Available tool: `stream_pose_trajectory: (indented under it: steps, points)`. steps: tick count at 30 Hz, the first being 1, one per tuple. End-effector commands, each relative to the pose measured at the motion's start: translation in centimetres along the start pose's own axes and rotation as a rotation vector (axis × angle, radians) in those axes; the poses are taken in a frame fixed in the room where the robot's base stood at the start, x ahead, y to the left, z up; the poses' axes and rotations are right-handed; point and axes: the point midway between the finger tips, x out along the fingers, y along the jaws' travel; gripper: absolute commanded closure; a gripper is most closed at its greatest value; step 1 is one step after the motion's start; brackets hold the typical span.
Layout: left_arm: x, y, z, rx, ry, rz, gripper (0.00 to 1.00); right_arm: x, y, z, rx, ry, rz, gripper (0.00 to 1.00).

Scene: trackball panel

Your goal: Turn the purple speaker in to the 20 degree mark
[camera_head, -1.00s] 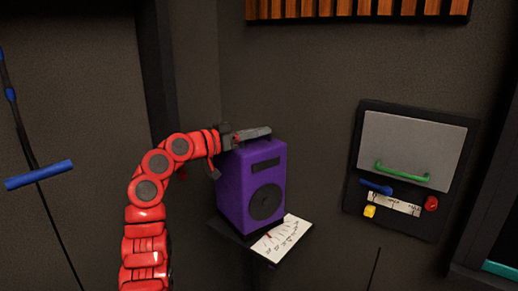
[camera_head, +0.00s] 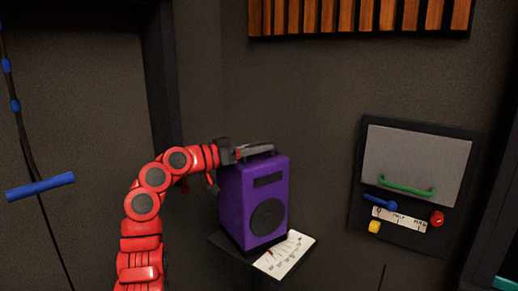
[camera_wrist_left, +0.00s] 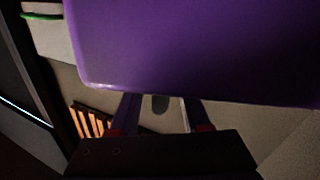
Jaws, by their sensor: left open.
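The purple speaker (camera_head: 254,205) stands upright on a small dark shelf (camera_head: 222,242) against the wall, its dark round cone facing front right. A white marked card (camera_head: 288,256) lies at its front right foot, with a small red mark near the speaker; its figures are too small to read. My left gripper (camera_head: 241,163) is open at the speaker's upper left, with a dark grey finger over the top. In the left wrist view the speaker (camera_wrist_left: 200,45) fills the upper part, close to the open fingers (camera_wrist_left: 161,114). Contact cannot be told. My right gripper is out of view.
A wall panel (camera_head: 417,160) with a green handle (camera_head: 405,187), a blue lever (camera_head: 379,203), and red and yellow knobs stands at the right. A blue bar (camera_head: 40,187) is at the left. Wooden slats (camera_head: 360,16) hang above.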

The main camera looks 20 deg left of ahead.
Motion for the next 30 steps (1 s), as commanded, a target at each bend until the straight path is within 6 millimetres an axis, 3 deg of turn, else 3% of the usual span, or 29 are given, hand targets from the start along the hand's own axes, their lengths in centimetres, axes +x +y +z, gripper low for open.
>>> stream_pose_trajectory:
  steps: [15,21,30]
  points:
    - [-10.2,-0.1,0.1,0.002,-0.001,-0.004,0.53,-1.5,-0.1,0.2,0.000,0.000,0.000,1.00]
    - [-11.4,0.0,0.1,0.001,-0.001,-0.002,0.53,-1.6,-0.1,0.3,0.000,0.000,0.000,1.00]
    - [-11.4,0.0,0.1,0.000,-0.001,-0.001,0.53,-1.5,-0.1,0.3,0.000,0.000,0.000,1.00]
